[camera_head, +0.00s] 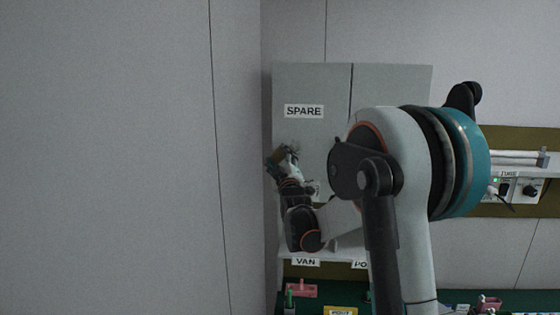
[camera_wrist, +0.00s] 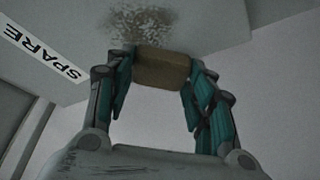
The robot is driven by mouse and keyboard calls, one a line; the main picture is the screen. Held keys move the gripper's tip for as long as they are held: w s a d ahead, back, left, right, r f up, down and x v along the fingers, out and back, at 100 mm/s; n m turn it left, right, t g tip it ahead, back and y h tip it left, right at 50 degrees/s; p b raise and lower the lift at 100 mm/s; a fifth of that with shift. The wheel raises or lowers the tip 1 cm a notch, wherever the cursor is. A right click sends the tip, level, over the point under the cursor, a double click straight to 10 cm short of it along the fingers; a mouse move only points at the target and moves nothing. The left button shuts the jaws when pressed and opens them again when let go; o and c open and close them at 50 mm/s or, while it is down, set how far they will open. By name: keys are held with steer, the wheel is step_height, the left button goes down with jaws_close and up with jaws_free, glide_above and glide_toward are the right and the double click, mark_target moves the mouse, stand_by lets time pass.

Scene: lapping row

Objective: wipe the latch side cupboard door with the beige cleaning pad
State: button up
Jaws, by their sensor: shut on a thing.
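My gripper (camera_head: 288,163) is shut on the beige cleaning pad (camera_wrist: 163,70), which looks brown in this light. The pad sits crosswise between the two fingertips in the wrist view. Its far edge is at the lower edge of a dark speckled smudge (camera_wrist: 142,24) on a grey cupboard door (camera_wrist: 85,35) with a SPARE label. I cannot tell whether the pad touches the door. In the head view the SPARE door (camera_head: 310,85) is the left of two doors, and my gripper is low in front of its left edge.
The right cupboard door (camera_head: 405,82) is partly behind my arm. Below the cupboard a shelf edge carries a VAN label (camera_head: 306,262). Small coloured items, including a pink one (camera_head: 302,289), stand underneath. Switch boxes (camera_head: 515,189) are on the right wall. Bare wall fills the left.

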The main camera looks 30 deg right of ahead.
steer(key=shift+w+d, duration=0.35)
steer(key=shift+w, duration=0.15)
steer(key=shift+s+d+b, duration=0.35)
steer(key=shift+s+d, duration=0.35)
steer(key=shift+d, duration=0.35)
steer(key=shift+s+d+b, duration=0.3)
steer(key=shift+s+d, duration=0.4)
steer(key=shift+d, duration=0.3)
steer(key=shift+s+d+b, duration=0.35)
steer(key=shift+s+d, duration=0.35)
steer(key=shift+d, duration=0.35)
